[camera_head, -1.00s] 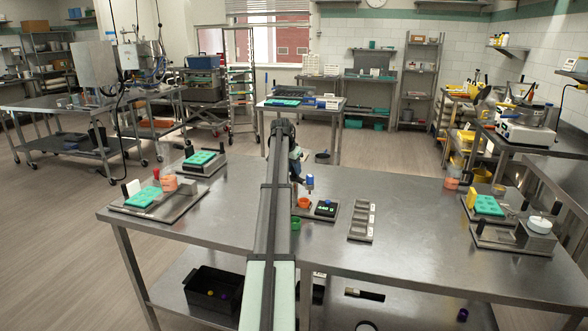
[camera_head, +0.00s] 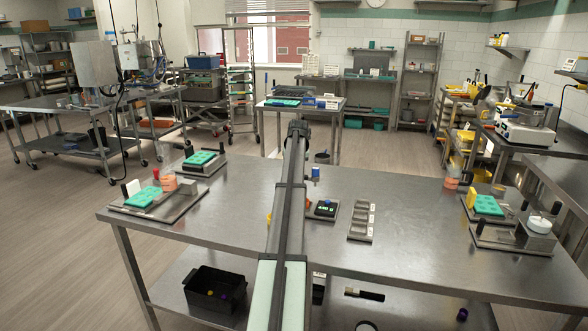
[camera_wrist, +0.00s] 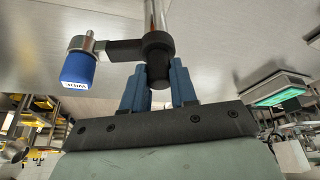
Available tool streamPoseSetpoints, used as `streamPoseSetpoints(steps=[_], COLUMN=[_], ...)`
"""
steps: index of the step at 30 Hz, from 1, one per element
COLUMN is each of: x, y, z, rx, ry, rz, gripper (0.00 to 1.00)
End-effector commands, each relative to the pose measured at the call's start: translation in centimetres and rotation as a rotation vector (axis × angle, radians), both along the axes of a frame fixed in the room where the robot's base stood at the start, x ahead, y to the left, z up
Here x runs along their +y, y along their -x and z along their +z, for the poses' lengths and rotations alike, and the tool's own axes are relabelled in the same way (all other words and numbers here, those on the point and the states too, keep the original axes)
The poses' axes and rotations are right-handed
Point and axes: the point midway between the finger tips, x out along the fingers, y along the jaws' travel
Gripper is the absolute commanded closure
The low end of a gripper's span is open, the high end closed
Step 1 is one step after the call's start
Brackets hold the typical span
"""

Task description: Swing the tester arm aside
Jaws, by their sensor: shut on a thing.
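The tester arm (camera_wrist: 118,47) is a dark horizontal bar with a round hub on a shiny metal post, seen in the wrist view. A blue labelled head (camera_wrist: 77,68) hangs at its left end. In the head view the blue head (camera_head: 315,172) shows just right of my arm. My gripper (camera_wrist: 158,68) has its blue fingers closed on either side of the dark round part below the hub. In the head view my own arm hides the gripper and most of the tester arm.
A small black device with a lit green display (camera_head: 325,208) stands on the steel table (camera_head: 410,220), beside a metal compartment tray (camera_head: 361,221). Trays with green moulds (camera_head: 143,197) stand at left and right. The table's middle right is clear.

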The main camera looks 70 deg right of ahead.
Motion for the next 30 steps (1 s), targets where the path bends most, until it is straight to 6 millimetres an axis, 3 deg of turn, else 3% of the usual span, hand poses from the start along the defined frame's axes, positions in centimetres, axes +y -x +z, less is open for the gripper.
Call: streamPoseSetpoints(steps=[23, 24, 30], x=[0.14, 0.14, 0.09], y=[0.06, 0.06, 0.05], z=[-0.15, -0.15, -0.1], rx=[0.003, 0.003, 0.002], ry=[-0.005, -0.005, -0.004], rz=[0.1, 0.099, 0.099], gripper=[1.0, 0.7, 0.51])
